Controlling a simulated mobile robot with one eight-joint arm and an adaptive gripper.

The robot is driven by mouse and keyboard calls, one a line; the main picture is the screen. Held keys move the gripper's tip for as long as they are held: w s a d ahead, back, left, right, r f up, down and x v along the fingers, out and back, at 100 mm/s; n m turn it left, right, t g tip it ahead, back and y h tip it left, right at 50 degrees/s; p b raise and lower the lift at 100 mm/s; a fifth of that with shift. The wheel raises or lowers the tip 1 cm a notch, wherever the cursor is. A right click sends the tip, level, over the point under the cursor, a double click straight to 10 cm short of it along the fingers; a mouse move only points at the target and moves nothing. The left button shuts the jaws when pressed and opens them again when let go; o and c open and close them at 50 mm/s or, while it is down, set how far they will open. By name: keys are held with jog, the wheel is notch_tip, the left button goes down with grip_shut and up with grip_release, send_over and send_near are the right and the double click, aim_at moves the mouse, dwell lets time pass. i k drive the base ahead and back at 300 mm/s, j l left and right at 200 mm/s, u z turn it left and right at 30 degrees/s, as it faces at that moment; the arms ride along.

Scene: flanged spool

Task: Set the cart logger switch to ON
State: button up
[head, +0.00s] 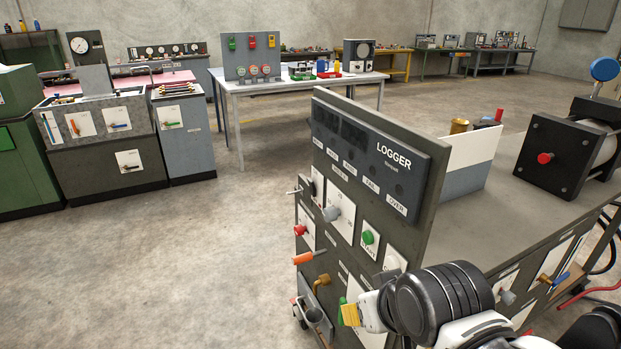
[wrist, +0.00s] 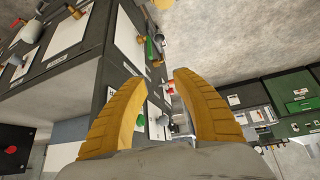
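The logger panel (head: 372,160) is a dark box with white lettering on the upright board of the cart, with several small labels below its display. A lever (head: 293,191) sticks out at the board's left side, and a grey knob (head: 331,214) sits on a white plate. No ON marking is readable, so I cannot tell which control is the logger switch or how it is set. My gripper (head: 350,314) is low in front of the board in the head view. In the wrist view its yellow fingers (wrist: 158,78) are spread with nothing between them.
The board also carries a red button (head: 300,230), a green button (head: 367,237), an orange handle (head: 308,257) and a brass fitting (head: 321,281). The cart top (head: 478,216) holds a black block with a red knob (head: 545,158). Open floor (head: 190,265) lies left of the cart.

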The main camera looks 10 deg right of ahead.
aim_at(312, 185)
jog(key=i+j, duration=0.15)
jog(key=j, duration=0.2)
jog(key=i+j+z, duration=0.15)
jog(key=j, duration=0.2)
jog(key=i+j, duration=0.2)
jog(key=j, duration=0.2)
jog(key=i+j+z, duration=0.1)
jog(key=j, duration=0.25)
jog(key=i, duration=0.05)
